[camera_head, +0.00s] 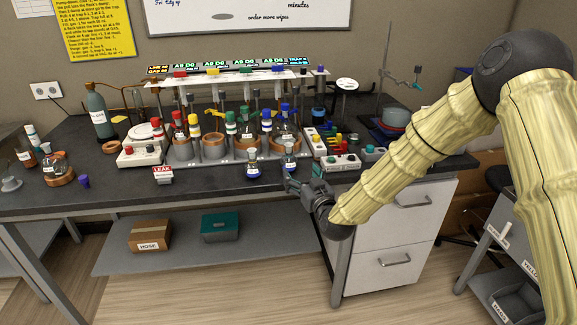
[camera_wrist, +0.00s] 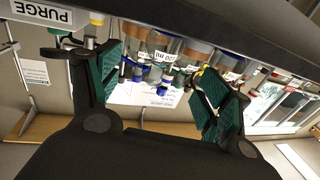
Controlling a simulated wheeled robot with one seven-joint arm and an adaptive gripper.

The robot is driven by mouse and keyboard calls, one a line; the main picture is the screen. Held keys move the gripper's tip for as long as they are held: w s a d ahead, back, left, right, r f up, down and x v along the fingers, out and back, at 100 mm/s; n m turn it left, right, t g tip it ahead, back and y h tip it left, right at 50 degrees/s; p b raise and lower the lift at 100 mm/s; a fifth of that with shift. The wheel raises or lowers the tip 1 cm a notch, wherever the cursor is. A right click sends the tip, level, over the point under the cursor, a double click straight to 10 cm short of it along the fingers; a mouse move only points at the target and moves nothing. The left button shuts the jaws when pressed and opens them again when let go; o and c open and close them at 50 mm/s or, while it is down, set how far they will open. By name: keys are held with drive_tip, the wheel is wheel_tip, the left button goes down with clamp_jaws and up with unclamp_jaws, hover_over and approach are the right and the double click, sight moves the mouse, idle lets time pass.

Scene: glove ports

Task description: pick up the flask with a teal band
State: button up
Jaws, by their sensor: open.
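Two small glass flasks with blue in their lower parts stand at the front edge of the dark bench: a left flask (camera_head: 253,165) and a right flask (camera_head: 290,160). They are too small for me to tell which one has a teal band. My gripper (camera_head: 297,184) is open and empty, just in front of and below the right flask. In the wrist view, the green-padded fingers of my gripper (camera_wrist: 162,76) stand wide apart. Glassware with blue parts (camera_wrist: 160,60) shows between and beyond them, overlapping and hard to separate.
A grey rack (camera_head: 240,153) of flasks with coloured bands stands behind the two flasks. A red-lettered LEAK sign (camera_head: 163,174) is to their left. A white control box (camera_head: 340,162) is to their right. Drawers (camera_head: 390,240) are under the bench's right end.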

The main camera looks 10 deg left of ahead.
sight(292, 165)
drive_tip(key=shift+p+x, duration=1.05)
drive_tip(key=shift+x, duration=3.95)
drive_tip(key=shift+s+a+f, duration=0.1)
drive_tip(key=shift+a, duration=0.1)
drive_tip(key=c, duration=1.1)
